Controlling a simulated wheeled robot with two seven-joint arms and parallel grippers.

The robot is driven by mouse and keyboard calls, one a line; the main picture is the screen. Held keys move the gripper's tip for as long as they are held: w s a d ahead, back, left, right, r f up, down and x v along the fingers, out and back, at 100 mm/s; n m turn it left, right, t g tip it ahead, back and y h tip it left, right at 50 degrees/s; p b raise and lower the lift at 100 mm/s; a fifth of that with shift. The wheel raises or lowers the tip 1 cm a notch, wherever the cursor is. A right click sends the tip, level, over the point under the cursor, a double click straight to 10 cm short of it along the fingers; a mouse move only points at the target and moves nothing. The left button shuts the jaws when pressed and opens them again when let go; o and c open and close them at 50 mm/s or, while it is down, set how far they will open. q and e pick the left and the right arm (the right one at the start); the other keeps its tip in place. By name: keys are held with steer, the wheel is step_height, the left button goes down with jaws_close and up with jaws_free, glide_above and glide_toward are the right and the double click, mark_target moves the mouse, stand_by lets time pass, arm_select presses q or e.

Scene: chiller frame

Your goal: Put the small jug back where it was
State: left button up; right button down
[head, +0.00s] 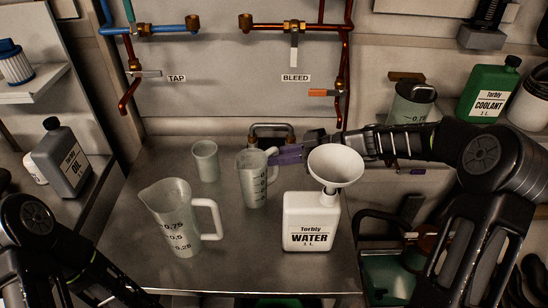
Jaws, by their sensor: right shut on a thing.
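The small jug (252,186), pale grey-green and translucent with dark scale marks, is upright over the steel worktop. I cannot tell whether its base touches the top. My right gripper (274,157) reaches in from the right and is shut on the small jug at its handle side. A larger jug (172,222) with a white handle and marks 0,75, 0,5 and 0,25 stands nearer, to the left. My left arm shows at the lower left, but its gripper is out of view.
A white WATER bottle (311,218) with a funnel (336,166) stands right of the small jug, below my right arm. A plain cup (205,160) stands behind left. The steel worktop (135,190) is bare at its left. Copper pipes (290,26) run along the back wall.

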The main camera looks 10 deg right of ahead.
steer(key=shift+w+a+f+p, duration=0.2)
steer(key=shift+a+f+p, duration=0.15)
steer(key=shift+a+f, duration=0.2)
steer(key=shift+d+f, duration=0.15)
steer(key=shift+f, duration=0.1)
steer(key=shift+f+b, duration=0.1)
steer(key=shift+b, duration=0.25)
steer(key=c, duration=1.4)
jaws_free()
